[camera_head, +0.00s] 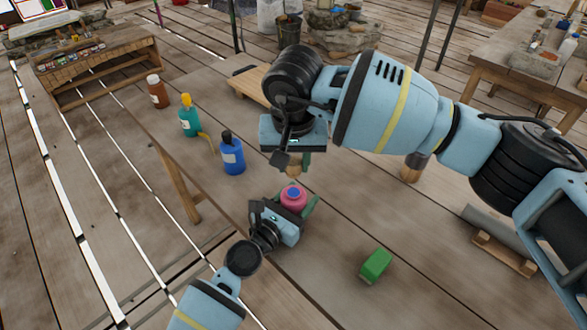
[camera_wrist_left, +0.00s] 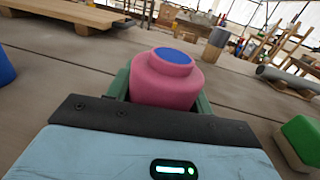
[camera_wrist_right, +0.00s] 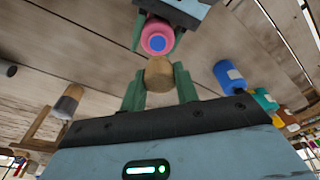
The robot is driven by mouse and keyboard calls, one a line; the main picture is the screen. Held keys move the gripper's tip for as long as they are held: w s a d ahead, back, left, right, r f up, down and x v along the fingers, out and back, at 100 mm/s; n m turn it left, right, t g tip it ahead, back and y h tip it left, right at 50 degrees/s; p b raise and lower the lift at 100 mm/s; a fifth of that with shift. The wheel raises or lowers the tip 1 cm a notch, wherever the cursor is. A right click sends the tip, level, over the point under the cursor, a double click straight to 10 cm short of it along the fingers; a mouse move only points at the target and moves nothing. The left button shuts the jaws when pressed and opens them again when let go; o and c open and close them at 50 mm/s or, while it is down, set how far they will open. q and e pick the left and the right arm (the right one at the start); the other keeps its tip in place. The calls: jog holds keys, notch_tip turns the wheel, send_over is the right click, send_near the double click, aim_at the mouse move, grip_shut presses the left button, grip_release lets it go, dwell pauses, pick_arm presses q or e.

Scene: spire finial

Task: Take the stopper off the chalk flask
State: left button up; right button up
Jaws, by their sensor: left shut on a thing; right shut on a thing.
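The pink flask (camera_head: 292,197) stands upright near the table's edge, with a blue round top showing. My left gripper (camera_head: 295,204) is shut around its body; green fingers flank it in the left wrist view (camera_wrist_left: 165,90). The tan cork stopper (camera_wrist_right: 159,75) is between the green fingers of my right gripper (camera_wrist_right: 160,84), which is shut on it. In the head view the stopper (camera_head: 293,172) is above the flask and apart from it. The flask's top is bare in the left wrist view. No label on the flask is visible.
A blue bottle (camera_head: 232,156), a teal bottle (camera_head: 190,120) and a brown bottle (camera_head: 158,92) stand along the table's left side. A green block (camera_head: 376,265) lies to the right of the flask. A wooden board (camera_head: 250,84) lies behind. The table between the flask and block is clear.

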pick_arm(q)
jog(key=o, duration=1.5)
jog(key=shift+c, duration=0.2)
jog(key=shift+s, duration=0.1)
jog(key=v, duration=1.2)
